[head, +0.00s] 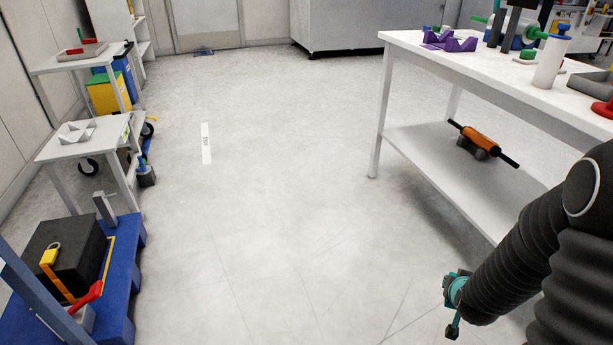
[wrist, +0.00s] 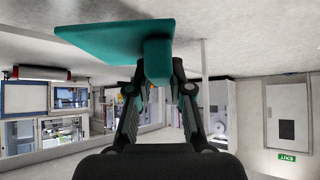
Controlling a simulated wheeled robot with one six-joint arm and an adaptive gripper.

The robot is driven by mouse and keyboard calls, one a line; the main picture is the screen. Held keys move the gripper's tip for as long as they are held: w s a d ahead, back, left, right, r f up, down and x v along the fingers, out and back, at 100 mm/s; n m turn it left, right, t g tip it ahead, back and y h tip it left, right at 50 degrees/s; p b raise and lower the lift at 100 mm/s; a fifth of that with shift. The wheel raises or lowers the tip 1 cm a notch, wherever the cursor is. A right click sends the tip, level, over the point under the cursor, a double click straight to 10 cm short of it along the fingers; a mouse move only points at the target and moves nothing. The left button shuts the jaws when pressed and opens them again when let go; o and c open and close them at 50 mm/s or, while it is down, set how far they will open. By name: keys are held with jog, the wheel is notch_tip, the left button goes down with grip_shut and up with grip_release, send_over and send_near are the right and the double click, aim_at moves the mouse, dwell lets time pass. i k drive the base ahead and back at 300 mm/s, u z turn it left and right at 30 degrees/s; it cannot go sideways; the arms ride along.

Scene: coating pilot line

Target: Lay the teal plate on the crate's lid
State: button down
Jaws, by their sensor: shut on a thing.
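The teal plate (wrist: 115,40) shows large in the wrist view, at the top, with a teal block (wrist: 158,62) on it. My gripper (wrist: 158,80) has its two dark fingers shut on that block, one on each side. In the head view my arm comes in from the lower right, and only small teal and dark parts show at its end, over the floor. A black box (head: 72,250), which looks like the crate, stands on a blue pallet (head: 124,262) at the lower left, well apart from my gripper. A yellow object (head: 49,257) and a yellow-orange strap are on it.
A white table (head: 470,70) on the right carries purple holders (head: 450,42) and other parts; an orange roller (head: 481,139) lies on its lower shelf. Small white tables and a yellow bin (head: 108,93) stand on the left. The floor between is clear. A grey-blue post crosses the lower left.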

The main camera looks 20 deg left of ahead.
aim_at(48, 239)
jog(key=u, duration=0.85)
jog(key=i, duration=1.45)
jog(key=u, duration=1.3)
jog(key=i, duration=1.45)
jog(key=u, duration=1.15)
jog(key=i, duration=0.4)
jog(key=u, duration=0.4)
